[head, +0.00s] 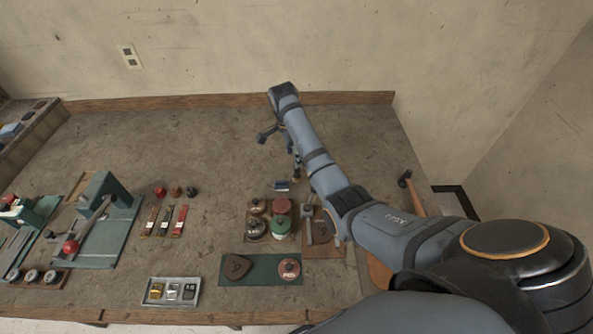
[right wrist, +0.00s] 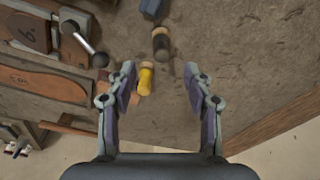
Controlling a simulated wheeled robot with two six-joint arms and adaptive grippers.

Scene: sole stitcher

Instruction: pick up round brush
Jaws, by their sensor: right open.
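In the right wrist view, two small round pieces lie on the bench ahead of my right gripper (right wrist: 159,69). One is a dark cylinder with a tan end (right wrist: 160,43). The other is a yellow piece with a tan end (right wrist: 146,80), between the fingers in the picture and nearer the left one. I cannot tell for certain which is the round brush. In the head view, a small dark and tan piece (head: 296,175) shows beside my right forearm, partly hidden. My right gripper (head: 280,142) is open and empty above the bench. My left gripper is out of view.
A blue block (head: 282,186) lies near the small pieces. Several spools (head: 281,207) and a green mat (head: 262,283) are nearer the front. A hammer (head: 411,192) lies right of my arm. Green machines (head: 97,225) stand at left. The bench's back middle is clear.

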